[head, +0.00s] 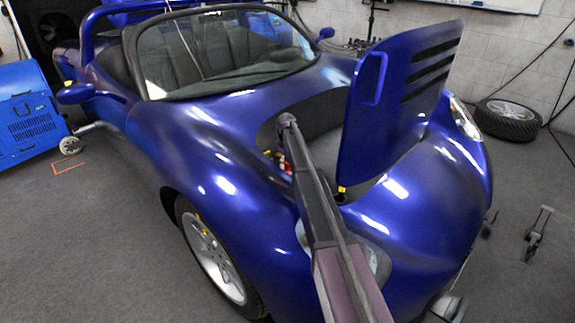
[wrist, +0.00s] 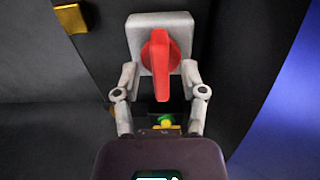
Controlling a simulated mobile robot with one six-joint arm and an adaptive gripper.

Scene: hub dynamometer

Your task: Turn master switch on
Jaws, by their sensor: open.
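In the wrist view the master switch has a red rotary handle (wrist: 160,68) on a pale grey square base (wrist: 137,27), fixed to a dark panel. The handle points down in the picture. My gripper (wrist: 160,76) is open, with one finger on each side of the handle. Whether the fingers touch it I cannot tell. In the head view my arm reaches into the open front compartment of the blue car (head: 165,135). A small red patch (head: 285,165) shows beside the arm there. My gripper is not clearly visible in that view.
The raised blue hood (head: 395,110) stands right of my arm. In the wrist view a yellow block (wrist: 70,18) is at upper left, and a green and yellow part (wrist: 165,121) lies below the handle.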

